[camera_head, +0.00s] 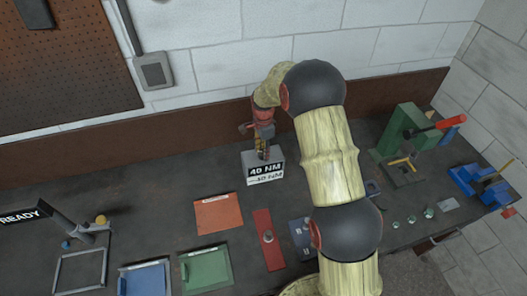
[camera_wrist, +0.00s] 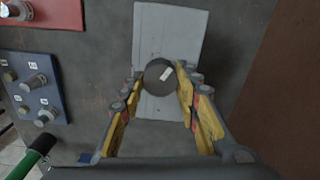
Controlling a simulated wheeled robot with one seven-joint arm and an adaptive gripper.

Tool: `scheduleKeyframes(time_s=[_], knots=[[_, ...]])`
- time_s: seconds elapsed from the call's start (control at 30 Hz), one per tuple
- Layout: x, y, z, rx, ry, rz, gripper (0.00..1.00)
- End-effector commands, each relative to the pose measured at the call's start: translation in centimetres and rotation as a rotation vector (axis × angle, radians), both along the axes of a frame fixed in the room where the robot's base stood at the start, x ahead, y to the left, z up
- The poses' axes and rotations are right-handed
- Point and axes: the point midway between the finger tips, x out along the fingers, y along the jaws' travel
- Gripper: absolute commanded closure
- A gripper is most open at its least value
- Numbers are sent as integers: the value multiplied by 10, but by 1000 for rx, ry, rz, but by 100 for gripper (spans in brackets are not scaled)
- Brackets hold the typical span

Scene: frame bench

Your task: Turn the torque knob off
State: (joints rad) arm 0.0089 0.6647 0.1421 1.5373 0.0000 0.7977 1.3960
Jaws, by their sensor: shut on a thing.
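The torque knob (camera_wrist: 161,76) is a dark round knob with a short pale mark, seen from above in the wrist view. It sits on top of a light grey box (camera_wrist: 170,28). In the head view this box (camera_head: 250,160) stands on the bench near the back wall, and its front label reads 40 NM. My gripper (camera_wrist: 160,84) has its yellow-padded fingers on either side of the knob and is shut on it. In the head view my gripper (camera_head: 262,144) points down onto the box top, and the knob is largely hidden.
An orange mat (camera_head: 218,213), a red plate (camera_head: 268,240) and blue and green trays (camera_head: 207,270) lie in front. A green press (camera_head: 400,130) and blue vise (camera_head: 475,182) stand at right. A READY sign (camera_head: 22,215) is at left. The back wall is close behind the box.

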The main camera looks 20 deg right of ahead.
Motion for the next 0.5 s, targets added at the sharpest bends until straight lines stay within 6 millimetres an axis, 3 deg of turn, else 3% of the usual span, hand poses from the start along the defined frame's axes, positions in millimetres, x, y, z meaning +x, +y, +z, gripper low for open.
scheduleKeyframes(time_s=[0.27, 0.5], knots=[[1, 0, 0, 0, -3, 123, 93], [1, 0, -1, 0, -2, 330, 93]])
